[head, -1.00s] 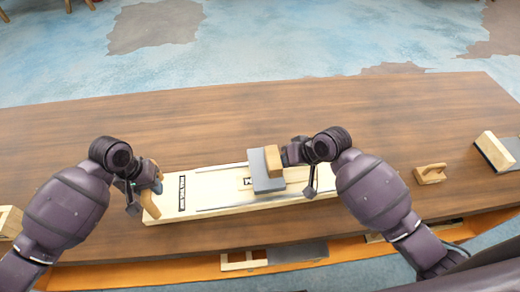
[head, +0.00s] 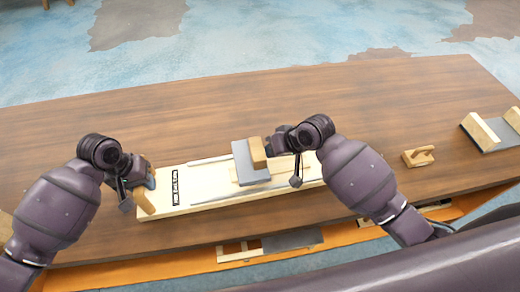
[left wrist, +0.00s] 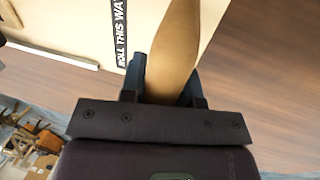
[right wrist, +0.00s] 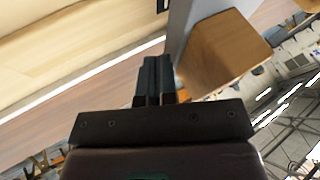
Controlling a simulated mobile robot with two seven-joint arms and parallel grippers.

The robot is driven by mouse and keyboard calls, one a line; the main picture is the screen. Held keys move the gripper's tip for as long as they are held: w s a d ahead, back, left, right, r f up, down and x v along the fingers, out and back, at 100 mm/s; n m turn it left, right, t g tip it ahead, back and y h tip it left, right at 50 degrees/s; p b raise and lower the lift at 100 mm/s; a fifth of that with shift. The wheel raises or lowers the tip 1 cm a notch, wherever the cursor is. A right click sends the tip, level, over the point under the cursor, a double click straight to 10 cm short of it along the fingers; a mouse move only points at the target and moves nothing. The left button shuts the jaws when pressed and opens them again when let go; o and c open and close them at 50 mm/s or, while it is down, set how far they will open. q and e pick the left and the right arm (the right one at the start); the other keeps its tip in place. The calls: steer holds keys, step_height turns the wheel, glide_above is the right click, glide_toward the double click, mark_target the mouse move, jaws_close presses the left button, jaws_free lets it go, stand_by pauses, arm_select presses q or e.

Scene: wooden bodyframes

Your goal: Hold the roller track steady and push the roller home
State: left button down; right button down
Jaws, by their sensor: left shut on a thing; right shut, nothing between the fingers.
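The roller track (head: 205,186) is a pale wooden board with thin side rails, lying on the table; its black label (left wrist: 120,35) reads "ROLL THIS WAY". My left gripper (head: 140,184) is shut on the wooden handle (left wrist: 178,45) at the track's left end. My right gripper (head: 275,147) is shut and empty, close beside the roller's right side. In the right wrist view its closed fingers (right wrist: 155,80) are next to the grey plate; contact is unclear.
A grey and wooden piece (head: 490,130) stands at the table's far right. More parts lie on a lower shelf (head: 270,245) in front. The table behind the track is clear.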

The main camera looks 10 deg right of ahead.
steer(key=d, duration=0.1)
steer(key=d+r, duration=0.1)
steer(key=d, duration=0.1)
steer(key=shift+s+d, duration=0.1)
steer(key=shift+d, duration=0.15)
arm_select(q)
steer(key=shift+a, duration=0.2)
arm_select(e)
steer(key=v, duration=0.8)
steer(key=shift+s+d+r, duration=0.2)
steer(key=shift+r, duration=0.1)
arm_select(q)
steer(key=c, duration=0.8)
jaws_free()
steer(key=v, duration=1.2)
steer(key=shift+d, duration=0.15)
